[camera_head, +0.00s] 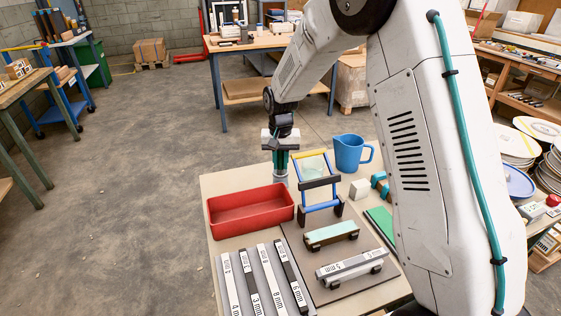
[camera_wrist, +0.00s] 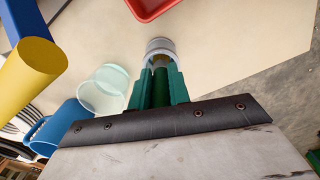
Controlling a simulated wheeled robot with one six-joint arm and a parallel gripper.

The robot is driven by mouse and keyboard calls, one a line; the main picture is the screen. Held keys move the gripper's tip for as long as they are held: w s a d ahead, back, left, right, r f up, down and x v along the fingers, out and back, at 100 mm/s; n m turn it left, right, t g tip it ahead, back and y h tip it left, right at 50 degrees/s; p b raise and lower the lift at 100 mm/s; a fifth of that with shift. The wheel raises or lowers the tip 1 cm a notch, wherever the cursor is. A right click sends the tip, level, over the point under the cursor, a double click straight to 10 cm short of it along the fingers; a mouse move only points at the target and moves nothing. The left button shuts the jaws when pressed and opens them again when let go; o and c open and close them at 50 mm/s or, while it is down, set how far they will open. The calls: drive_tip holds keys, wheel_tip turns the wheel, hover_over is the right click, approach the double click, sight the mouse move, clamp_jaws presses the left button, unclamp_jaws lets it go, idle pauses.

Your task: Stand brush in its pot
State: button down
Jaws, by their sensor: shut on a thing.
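My gripper (camera_head: 280,160) points down at the far edge of the table, behind the red tray. Its green fingers are shut on the brush, which shows only as a narrow strip (camera_wrist: 160,67) between the fingertips in the wrist view. A small grey cylindrical pot (camera_wrist: 160,46) is straight under the fingertips; it also shows in the head view (camera_head: 280,177). The lower end of the brush appears to be at or inside the pot's rim. The fingers hide most of the brush, so I cannot tell how deep it sits or whether it touches the bottom.
The red tray (camera_head: 250,210) is just in front of the pot. A translucent cup (camera_head: 313,166), a blue-and-yellow frame (camera_head: 322,217) and a blue jug (camera_head: 349,153) stand to the right. Labelled bars (camera_head: 264,280) lie at the front. Bare tabletop (camera_head: 222,183) is left of the pot.

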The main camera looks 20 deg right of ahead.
drive_tip(key=shift+f, duration=0.1)
drive_tip(key=c, duration=1.3)
unclamp_jaws()
